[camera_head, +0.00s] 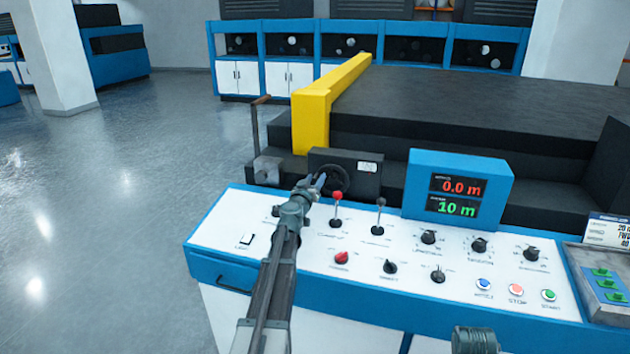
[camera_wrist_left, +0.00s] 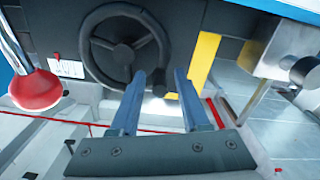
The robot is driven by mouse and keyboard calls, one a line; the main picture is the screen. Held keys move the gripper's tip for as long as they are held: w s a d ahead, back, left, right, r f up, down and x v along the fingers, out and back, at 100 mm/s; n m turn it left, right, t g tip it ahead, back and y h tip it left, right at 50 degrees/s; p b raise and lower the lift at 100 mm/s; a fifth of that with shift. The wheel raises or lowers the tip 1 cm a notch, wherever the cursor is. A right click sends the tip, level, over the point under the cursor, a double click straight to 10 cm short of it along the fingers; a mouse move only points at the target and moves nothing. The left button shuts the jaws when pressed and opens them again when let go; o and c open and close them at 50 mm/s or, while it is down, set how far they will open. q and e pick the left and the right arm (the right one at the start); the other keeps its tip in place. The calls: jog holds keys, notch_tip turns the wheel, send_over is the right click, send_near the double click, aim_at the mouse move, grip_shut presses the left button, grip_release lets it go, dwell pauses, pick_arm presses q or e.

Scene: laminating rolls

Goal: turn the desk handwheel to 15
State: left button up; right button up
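The desk handwheel (camera_head: 342,179) is a black spoked wheel on a dark box behind the control desk, partly covered by my left gripper in the head view. The left wrist view shows its rim and spokes (camera_wrist_left: 122,47). A small white label or readout (camera_head: 368,167) sits beside it, too small to read. My left gripper (camera_head: 319,181) is at the wheel. Its two fingers (camera_wrist_left: 160,76) are apart, with their tips by the lower right rim. A dark part shows between them; I cannot tell whether they touch it.
The desk (camera_head: 215,226) carries a red-knobbed lever (camera_head: 337,197), a black-knobbed lever (camera_head: 381,204), several dials and buttons. A blue display (camera_head: 460,165) reads 0.0 m and 10 m. A crank (camera_head: 256,125) and yellow beam (camera_head: 312,115) stand behind. Floor to the left is clear.

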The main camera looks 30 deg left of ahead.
pick_arm(q)
grip_shut()
jog(key=shift+f, duration=0.1)
